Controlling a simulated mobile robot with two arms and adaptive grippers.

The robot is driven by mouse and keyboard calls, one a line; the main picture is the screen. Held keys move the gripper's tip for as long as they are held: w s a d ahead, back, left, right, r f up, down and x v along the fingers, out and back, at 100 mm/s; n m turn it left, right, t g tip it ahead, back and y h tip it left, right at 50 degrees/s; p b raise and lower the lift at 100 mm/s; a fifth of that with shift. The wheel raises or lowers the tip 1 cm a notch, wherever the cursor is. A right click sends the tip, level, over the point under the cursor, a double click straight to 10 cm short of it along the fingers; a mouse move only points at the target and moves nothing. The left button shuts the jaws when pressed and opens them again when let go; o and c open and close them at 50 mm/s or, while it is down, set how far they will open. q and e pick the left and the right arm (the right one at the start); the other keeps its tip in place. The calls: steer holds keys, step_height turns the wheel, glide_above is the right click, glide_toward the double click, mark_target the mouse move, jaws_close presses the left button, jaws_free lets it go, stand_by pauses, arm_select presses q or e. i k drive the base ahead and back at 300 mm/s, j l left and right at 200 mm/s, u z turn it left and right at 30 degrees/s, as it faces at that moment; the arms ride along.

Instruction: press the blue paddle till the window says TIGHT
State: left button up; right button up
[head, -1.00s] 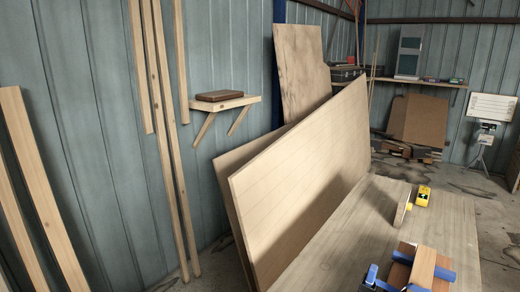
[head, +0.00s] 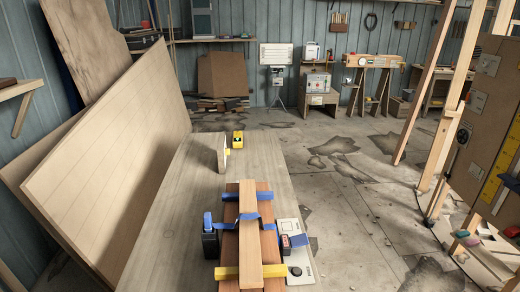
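A stack of brown and pale wooden strips (head: 249,215) lies on the grey wooden bench (head: 180,235) with a blue strap (head: 245,217) across it. A blue paddle (head: 300,241) sticks out to the right of the strips. Beside it is a small dark box with a reddish window (head: 286,241); its writing is too small to read. A black body with a blue top (head: 208,222) stands on the left side of the strips. Neither of my grippers is in view.
A yellow bar (head: 238,272) crosses the strips' near end. A white plate with a black knob (head: 295,270) lies at right. A yellow tool (head: 238,139) and an upright board (head: 222,153) stand farther back. Large panels (head: 115,165) lean at left. Floor right of the bench is open.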

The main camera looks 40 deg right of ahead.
mark_target(297, 242)
steer(key=z, duration=1.6)
